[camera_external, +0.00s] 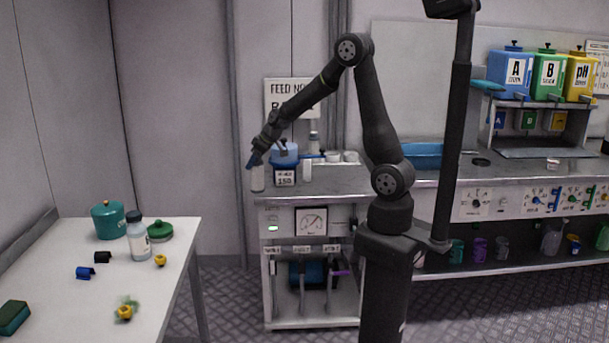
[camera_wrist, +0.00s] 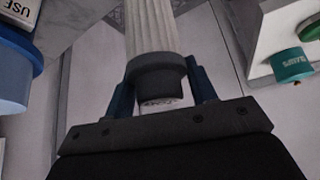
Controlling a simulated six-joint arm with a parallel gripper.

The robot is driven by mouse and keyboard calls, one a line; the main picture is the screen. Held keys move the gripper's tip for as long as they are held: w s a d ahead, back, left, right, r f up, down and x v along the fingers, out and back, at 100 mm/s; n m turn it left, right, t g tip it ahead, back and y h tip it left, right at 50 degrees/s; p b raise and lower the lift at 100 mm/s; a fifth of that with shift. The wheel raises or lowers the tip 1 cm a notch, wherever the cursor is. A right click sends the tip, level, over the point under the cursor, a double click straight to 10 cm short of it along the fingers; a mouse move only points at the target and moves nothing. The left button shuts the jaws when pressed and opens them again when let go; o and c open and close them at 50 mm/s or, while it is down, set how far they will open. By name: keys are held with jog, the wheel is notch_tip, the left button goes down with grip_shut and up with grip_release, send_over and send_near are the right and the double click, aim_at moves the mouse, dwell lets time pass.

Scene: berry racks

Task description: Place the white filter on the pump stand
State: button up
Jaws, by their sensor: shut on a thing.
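The white filter (camera_external: 257,178) is a pale upright cylinder at the left front corner of the counter unit. In the wrist view the filter (camera_wrist: 152,28) shows as a white ribbed body with a dark grey collar. My gripper (camera_external: 253,160) is shut on it; in the wrist view the blue fingers of my gripper (camera_wrist: 160,84) press the dark collar from both sides. The filter's far end is cut off by the picture edge. I cannot tell which part is the pump stand, or whether the filter touches anything below.
A blue-lidded container (camera_external: 285,152) with a label and several small white vessels stand right beside the filter. The gauge panel (camera_external: 311,221) is below. At left, a white table (camera_external: 70,270) holds a teal jar (camera_external: 108,220), a bottle (camera_external: 138,240) and small parts. A gap separates table and counter.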

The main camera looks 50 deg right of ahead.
jog(key=w+d+m, duration=0.1)
jog(key=d+m, duration=0.1)
jog(key=d, duration=0.8)
notch_tip(320, 180, up, 19)
jog(key=s+d+m+h, duration=0.2)
jog(key=s+d, duration=0.4)
jog(key=d, duration=0.6)
jog(key=s+d+m+h, duration=0.1)
jog(key=s+d+m, duration=0.1)
jog(key=s+d, duration=0.65)
jog(key=s+d+m+h, duration=0.2)
jog(key=s+d+m, duration=0.1)
jog(key=s+d, duration=1.25)
notch_tip(320, 180, down, 12)
jog(key=a, duration=0.1)
jog(key=w+a+f, duration=0.4)
jog(key=w+f, duration=0.6)
jog(key=f, duration=0.1)
jog(key=shift+w, duration=0.3)
